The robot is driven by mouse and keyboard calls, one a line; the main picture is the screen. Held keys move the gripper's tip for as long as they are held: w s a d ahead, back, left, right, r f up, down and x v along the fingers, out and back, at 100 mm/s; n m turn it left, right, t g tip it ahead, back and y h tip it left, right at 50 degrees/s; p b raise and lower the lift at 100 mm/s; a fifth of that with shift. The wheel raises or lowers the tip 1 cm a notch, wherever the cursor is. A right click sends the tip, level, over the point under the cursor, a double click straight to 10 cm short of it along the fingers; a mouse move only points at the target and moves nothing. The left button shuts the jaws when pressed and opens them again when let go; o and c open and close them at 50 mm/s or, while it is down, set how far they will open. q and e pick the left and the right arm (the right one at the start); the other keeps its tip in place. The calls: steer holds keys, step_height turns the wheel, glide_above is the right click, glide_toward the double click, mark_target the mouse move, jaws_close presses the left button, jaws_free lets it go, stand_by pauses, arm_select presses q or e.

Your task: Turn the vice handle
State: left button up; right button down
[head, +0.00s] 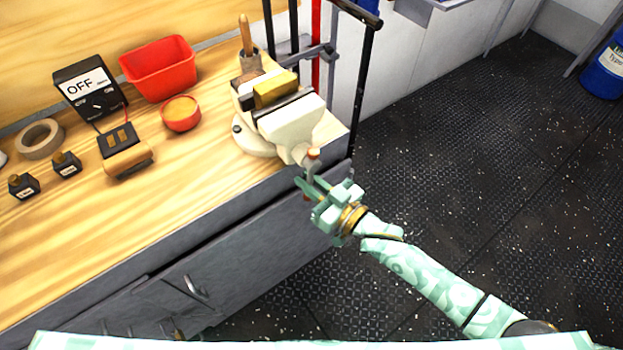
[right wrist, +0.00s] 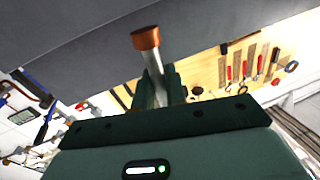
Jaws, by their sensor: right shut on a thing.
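The white bench vice (head: 290,122) stands at the right front corner of the wooden workbench, with a yellow block (head: 275,90) between its jaws. Its handle (head: 313,156) is a metal bar at the front of the vice, with a copper-coloured end cap. My right gripper (head: 311,186) is just below the vice front, beyond the bench edge. In the right wrist view, the handle (right wrist: 153,62) runs between the dark green fingers (right wrist: 161,88) and its copper cap sticks out past them. The right gripper is shut on the handle. My left gripper is out of view.
On the workbench (head: 210,185) stand a red bin (head: 160,68), a small orange bowl (head: 181,113), an OFF-labelled box (head: 90,88), a tape roll (head: 40,138) and small bottles. Grey drawers (head: 230,255) lie below. Dark floor (head: 470,140) is open at right.

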steer(key=m, duration=0.1)
steer(key=a+m, duration=0.1)
steer(key=s+m+p, duration=0.1)
steer(key=shift+s+a+r+m+t, duration=0.1)
steer(key=shift+a+r+m+t, duration=0.2)
arm_select(q)
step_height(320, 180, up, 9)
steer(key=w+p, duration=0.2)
steer(key=p, duration=0.5)
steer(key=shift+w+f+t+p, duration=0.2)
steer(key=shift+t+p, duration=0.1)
steer(key=shift+p, duration=0.05)
arm_select(e)
step_height(320, 180, up, 10)
steer(key=s+a+m+t+h, duration=0.1)
steer(key=a+m+t+h, duration=0.1)
steer(key=m, duration=2.2)
steer(key=shift+s+f+m+t+h, duration=0.2)
steer(key=shift+s+m+t+h, duration=0.1)
steer(key=shift+t+h, duration=0.7)
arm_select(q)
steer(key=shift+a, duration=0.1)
arm_select(e)
steer(key=shift+a, duration=0.1)
